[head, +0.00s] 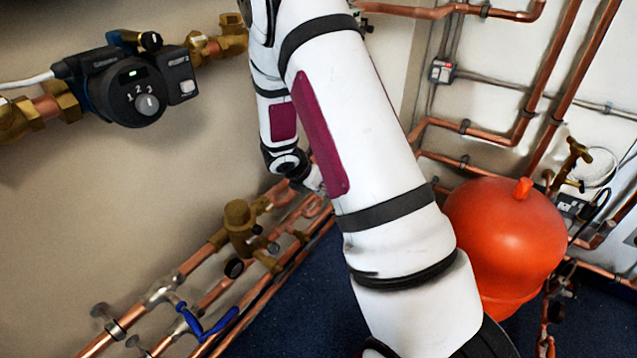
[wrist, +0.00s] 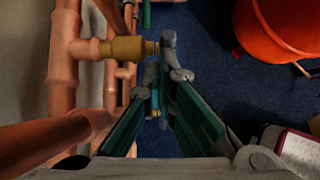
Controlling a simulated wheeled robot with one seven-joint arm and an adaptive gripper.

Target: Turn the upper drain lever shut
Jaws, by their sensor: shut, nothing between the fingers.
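In the wrist view, a brass valve fitting (wrist: 124,48) sticks out to the right from a thick copper pipe (wrist: 65,60). At its right end is a narrow grey piece (wrist: 168,42), which looks like a lever handle seen nearly edge-on. My gripper (wrist: 166,76) is shut and empty, its teal fingers converging just below that grey piece. The fingertips are very close to it; I cannot tell whether they touch. In the head view my own arm hides the fingertips and this valve.
Copper pipes run along the wall on the left, with a brass valve (head: 240,225) and a blue lever (head: 205,322). A black pump (head: 130,90) hangs above. An orange vessel (head: 507,235) stands right of my arm. Dark blue floor (head: 290,325) is open between the pipes and my arm.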

